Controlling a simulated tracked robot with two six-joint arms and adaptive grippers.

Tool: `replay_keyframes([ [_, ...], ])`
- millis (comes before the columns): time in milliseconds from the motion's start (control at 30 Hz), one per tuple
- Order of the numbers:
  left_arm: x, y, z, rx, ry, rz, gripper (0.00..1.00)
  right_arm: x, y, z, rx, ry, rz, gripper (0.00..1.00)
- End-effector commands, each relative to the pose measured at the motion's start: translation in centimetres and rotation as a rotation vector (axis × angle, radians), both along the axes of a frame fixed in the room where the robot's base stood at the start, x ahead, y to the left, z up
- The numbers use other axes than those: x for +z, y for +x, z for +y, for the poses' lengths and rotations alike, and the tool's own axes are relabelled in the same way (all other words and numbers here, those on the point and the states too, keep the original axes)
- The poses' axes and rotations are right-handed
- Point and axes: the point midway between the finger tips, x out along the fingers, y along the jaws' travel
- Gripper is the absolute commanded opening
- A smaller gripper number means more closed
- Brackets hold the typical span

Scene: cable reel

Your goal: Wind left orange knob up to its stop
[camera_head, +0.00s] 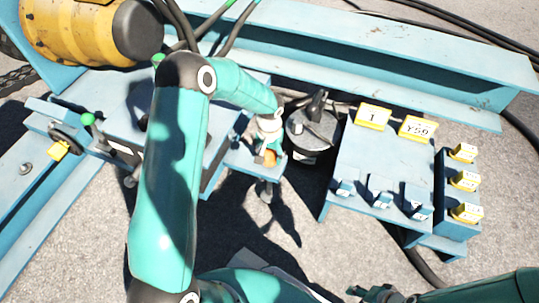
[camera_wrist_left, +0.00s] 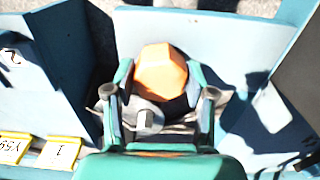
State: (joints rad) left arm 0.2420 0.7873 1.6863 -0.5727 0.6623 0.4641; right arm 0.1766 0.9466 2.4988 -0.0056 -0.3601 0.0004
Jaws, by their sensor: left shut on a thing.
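The orange knob (camera_wrist_left: 160,73) is a faceted knob in the middle of the left wrist view, in front of a blue bracket. My left gripper (camera_wrist_left: 158,85) is shut on it, with one teal finger on each side. In the head view the orange knob (camera_head: 270,157) shows as a small patch at the end of my left arm, beside the gripper (camera_head: 268,150). The left wrist view also shows a grey bolt end (camera_wrist_left: 147,118) just below the knob, between the fingers. My right gripper (camera_head: 385,293) is at the bottom edge of the head view, mostly cut off.
A dark round-topped canister (camera_head: 313,128) stands just right of my left gripper. A blue stand (camera_head: 378,160) with yellow labels (camera_head: 373,117) is further right. A yellow drum (camera_head: 75,30) lies at the upper left. A handwheel (camera_head: 70,138) is at the left.

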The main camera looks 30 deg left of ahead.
Motion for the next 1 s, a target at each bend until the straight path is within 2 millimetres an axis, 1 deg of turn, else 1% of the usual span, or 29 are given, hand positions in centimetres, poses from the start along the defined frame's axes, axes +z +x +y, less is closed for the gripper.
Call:
replay_keyframes([
  [33,0.0,0.0,0.0,0.004,-0.001,0.0,0.56,0.0,0.0,0.0,0.0,0.0,0.0,0.4],
  [100,0.0,0.0,0.0,0.003,-0.001,0.0,0.68,0.0,0.0,0.0,0.0,0.0,0.0,0.4],
  [167,0.0,0.0,0.0,0.002,-0.001,0.0,0.77,0.0,0.0,0.0,0.0,0.0,0.0,0.4],
  [467,0.0,0.0,0.0,0.001,-0.001,0.0,0.77,0.0,0.0,0.0,0.0,0.0,0.0,0.4],
  [567,0.4,0.0,0.0,0.001,0.0,-0.001,0.77,0.1,0.0,0.0,0.0,0.0,0.0,0.4],
  [667,1.4,0.1,0.0,0.001,0.001,-0.003,0.77,0.1,0.0,0.0,0.0,0.0,0.0,0.4],
  [767,3.0,0.1,0.0,0.002,0.001,-0.004,0.77,0.1,0.0,0.0,0.0,0.0,0.0,0.4],
  [1000,7.8,0.2,0.0,0.002,0.0,-0.005,0.77,0.1,0.0,0.0,0.0,0.0,0.0,0.4],
])
